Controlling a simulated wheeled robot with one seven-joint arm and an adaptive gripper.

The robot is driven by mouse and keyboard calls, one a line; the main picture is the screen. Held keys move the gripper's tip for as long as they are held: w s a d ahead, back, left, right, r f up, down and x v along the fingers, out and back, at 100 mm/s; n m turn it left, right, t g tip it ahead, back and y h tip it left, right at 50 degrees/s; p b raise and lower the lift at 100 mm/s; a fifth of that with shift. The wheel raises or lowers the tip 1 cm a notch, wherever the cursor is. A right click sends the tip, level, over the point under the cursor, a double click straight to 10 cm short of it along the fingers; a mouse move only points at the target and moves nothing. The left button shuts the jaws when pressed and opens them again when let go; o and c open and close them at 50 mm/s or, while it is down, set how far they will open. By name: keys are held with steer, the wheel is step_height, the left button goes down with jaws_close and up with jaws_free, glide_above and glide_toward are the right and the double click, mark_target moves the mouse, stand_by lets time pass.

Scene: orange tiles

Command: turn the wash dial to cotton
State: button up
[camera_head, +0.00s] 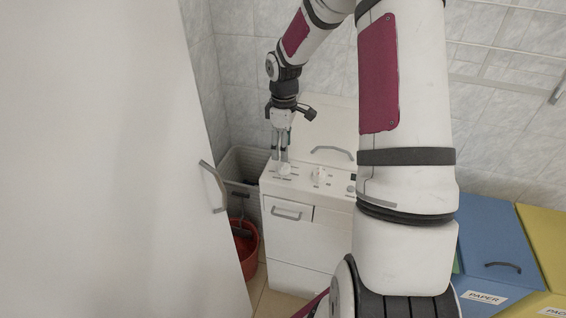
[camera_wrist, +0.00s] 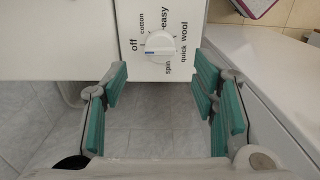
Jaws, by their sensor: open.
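The wash dial (camera_wrist: 160,46) is a round white knob on the white panel in the wrist view. Labels off, cotton, easy, wool, quick and spin stand around it. Its blue mark lies on its left side, towards off; cotton is at its upper left. My gripper (camera_wrist: 161,84) is open and empty, its teal-padded fingers apart to the left and right, with the dial beyond the gap between them. In the head view my gripper (camera_head: 281,158) points down just above the left knob (camera_head: 285,170) on the washing machine (camera_head: 300,250). Contact cannot be told there.
A second knob (camera_head: 318,174) stands right of the first. The machine's raised lid (camera_head: 330,125) is behind. A grey basket (camera_head: 235,165) and red bucket (camera_head: 246,250) stand left, a white door (camera_head: 120,160) nearer. Blue (camera_head: 500,235) and yellow (camera_head: 545,235) bins stand right.

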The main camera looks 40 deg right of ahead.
mark_target(284, 167)
step_height(284, 167, down, 7)
stand_by(0.3)
steer(key=shift+c, duration=0.6)
steer(key=c, duration=1.1)
